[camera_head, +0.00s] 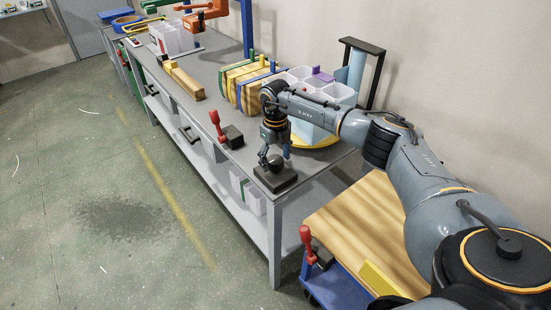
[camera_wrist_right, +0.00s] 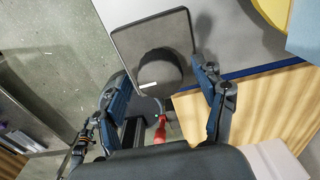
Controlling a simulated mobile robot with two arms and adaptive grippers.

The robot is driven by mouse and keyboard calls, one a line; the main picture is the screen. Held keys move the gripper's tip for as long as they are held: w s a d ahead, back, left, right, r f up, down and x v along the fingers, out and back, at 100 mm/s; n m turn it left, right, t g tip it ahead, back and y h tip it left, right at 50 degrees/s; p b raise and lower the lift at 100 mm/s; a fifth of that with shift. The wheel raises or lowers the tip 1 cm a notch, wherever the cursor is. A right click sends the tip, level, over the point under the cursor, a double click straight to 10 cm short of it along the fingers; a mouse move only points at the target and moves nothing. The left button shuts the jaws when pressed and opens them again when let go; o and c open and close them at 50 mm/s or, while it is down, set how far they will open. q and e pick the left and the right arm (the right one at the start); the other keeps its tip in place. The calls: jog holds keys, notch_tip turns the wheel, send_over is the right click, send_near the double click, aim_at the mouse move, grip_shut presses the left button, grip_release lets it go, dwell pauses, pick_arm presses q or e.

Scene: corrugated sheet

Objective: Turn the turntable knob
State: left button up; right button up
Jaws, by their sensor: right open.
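A dark round knob (camera_head: 275,162) sits on a flat black square base (camera_head: 276,181) at the near corner of the grey workbench. In the right wrist view the knob (camera_wrist_right: 160,72) shows in front of the fingers, with its base (camera_wrist_right: 150,35) behind it. My right gripper (camera_head: 276,153) points down over the knob with its fingers apart, one to each side. In the wrist view the open fingers (camera_wrist_right: 163,80) frame the knob; I cannot tell whether they touch it. My left gripper is out of view.
A red-handled lever (camera_head: 217,126) on a black block stands left of the knob. White bins (camera_head: 300,78) stand behind my right arm, above a yellow disc (camera_head: 318,141). A wooden-topped blue cart (camera_head: 355,235) is at the near right. Floor left of the workbench (camera_head: 210,72) is clear.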

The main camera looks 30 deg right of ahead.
aim_at(276, 159)
notch_tip(276, 159, up, 12)
dwell(0.4)
jog(key=shift+f, duration=0.1)
